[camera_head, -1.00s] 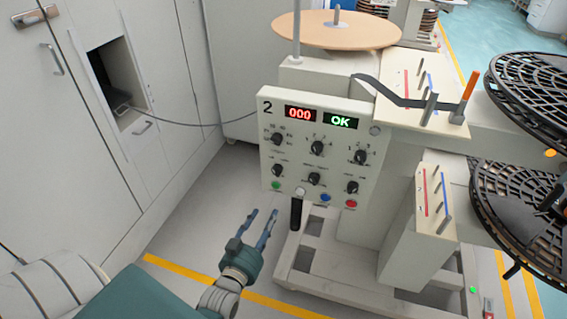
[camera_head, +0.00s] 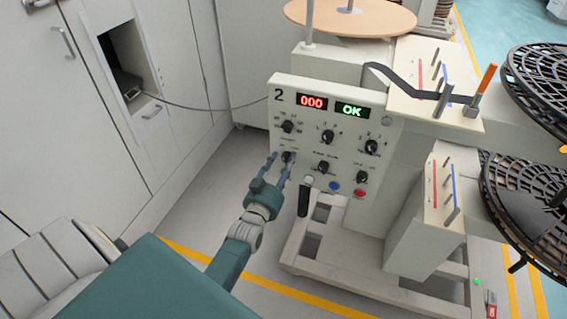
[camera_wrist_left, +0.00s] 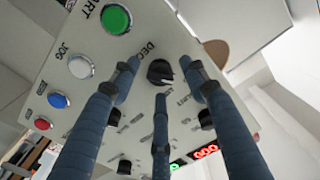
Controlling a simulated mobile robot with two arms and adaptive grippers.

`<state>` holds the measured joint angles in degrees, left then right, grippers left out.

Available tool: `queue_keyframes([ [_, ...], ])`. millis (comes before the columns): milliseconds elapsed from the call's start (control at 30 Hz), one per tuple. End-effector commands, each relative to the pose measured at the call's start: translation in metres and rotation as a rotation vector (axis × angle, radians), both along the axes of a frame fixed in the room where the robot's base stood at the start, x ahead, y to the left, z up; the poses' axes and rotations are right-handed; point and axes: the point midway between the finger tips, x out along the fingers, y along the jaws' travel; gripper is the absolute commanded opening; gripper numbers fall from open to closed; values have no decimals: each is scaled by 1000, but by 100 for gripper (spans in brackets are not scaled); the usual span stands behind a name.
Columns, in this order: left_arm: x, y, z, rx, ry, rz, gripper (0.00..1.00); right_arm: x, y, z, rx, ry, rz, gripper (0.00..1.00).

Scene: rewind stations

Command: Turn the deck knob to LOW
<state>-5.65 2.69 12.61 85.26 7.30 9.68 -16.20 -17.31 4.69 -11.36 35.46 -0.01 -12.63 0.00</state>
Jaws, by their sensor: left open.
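The control panel (camera_head: 318,110) carries number 2 and several black knobs. The deck knob (camera_head: 287,156) is the lower-left one. In the left wrist view the deck knob (camera_wrist_left: 160,71) sits beside lettering starting "DEC", near the green button. A white mark shows on its lower right side; the position labels are too small to read. My left gripper (camera_head: 279,160) is open at the panel's lower left. In the left wrist view its blue fingers (camera_wrist_left: 165,75) spread around the deck knob, with gaps seen between them and it. Contact cannot be told. My right gripper is not in view.
Other knobs, including one above (camera_head: 288,127) and one to the right (camera_head: 323,167), are close by. White, blue and red buttons (camera_head: 334,187) line the bottom edge, with a black handle (camera_head: 303,202) below. Black reels (camera_head: 535,85) stand at right. Floor at left is clear.

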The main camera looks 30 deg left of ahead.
Motion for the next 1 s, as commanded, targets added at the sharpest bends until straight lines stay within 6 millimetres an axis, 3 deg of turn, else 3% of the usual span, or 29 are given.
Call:
queue_keyframes([
  [267,1,0,0,0,0,0,43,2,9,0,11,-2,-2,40],
  [400,1,0,0,0,0,0,15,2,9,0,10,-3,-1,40],
  [500,1,0,0,-1,0,0,0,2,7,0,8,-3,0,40],
  [533,1,0,0,-1,0,0,30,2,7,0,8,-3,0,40],
  [600,1,0,0,-1,0,0,44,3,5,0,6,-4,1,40],
  [1000,-6,-2,-1,-1,1,-1,45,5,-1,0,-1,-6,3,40],
])
